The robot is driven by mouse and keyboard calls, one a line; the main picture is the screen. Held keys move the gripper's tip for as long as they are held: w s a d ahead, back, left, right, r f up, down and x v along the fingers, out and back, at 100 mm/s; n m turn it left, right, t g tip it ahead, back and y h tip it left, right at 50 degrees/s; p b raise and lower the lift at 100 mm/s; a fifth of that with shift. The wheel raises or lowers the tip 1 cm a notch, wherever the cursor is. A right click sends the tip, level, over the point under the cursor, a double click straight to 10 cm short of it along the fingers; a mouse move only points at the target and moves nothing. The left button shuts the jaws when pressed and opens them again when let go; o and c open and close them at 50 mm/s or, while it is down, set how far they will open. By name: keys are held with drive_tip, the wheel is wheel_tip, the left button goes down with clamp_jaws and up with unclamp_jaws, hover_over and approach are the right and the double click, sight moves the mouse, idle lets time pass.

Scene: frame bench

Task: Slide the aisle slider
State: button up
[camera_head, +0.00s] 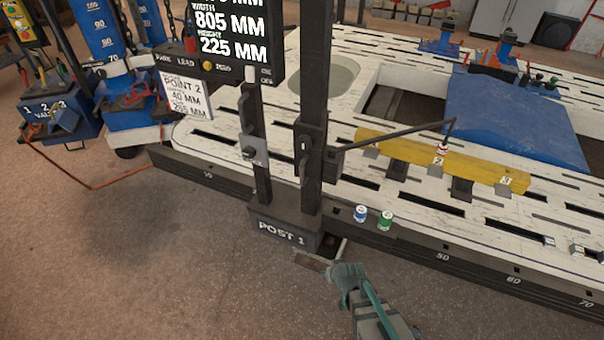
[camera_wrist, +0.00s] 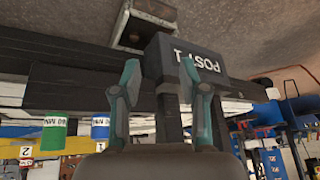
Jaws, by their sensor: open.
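My gripper (camera_head: 343,274) is open and empty in front of the bench's near edge, low and right of the base block marked POST 1 (camera_head: 283,236). In the wrist view its two teal fingers (camera_wrist: 159,72) stand apart, with the POST 1 block (camera_wrist: 205,62) upside down beyond them. Dark uprights rise from this block. A black sliding block (camera_head: 311,150) with a handle and a long pointer arm sits on the thick upright. A grey clamp (camera_head: 255,150) sits on the thin one. Nothing visible is labelled aisle slider, so I cannot tell which part it is.
A small metal bracket (camera_head: 312,262) juts out below POST 1, near my gripper; a box-like metal piece (camera_wrist: 145,25) shows in the wrist view. A blue can (camera_head: 360,214) and a green can (camera_head: 385,220) stand on the bench edge.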

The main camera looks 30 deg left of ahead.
drive_tip(key=w+a+r+n+t+y, duration=0.1)
drive_tip(key=w+a+r+t+y, duration=0.25)
drive_tip(key=a+r, duration=0.65)
drive_tip(key=t+y, duration=0.4)
drive_tip(key=t, duration=0.3)
approach(303, 173)
drive_tip(key=shift+g, duration=0.25)
drive_tip(key=p+x, duration=0.2)
drive_tip(key=x, duration=0.9)
drive_tip(key=shift+r, duration=0.15)
clamp_jaws()
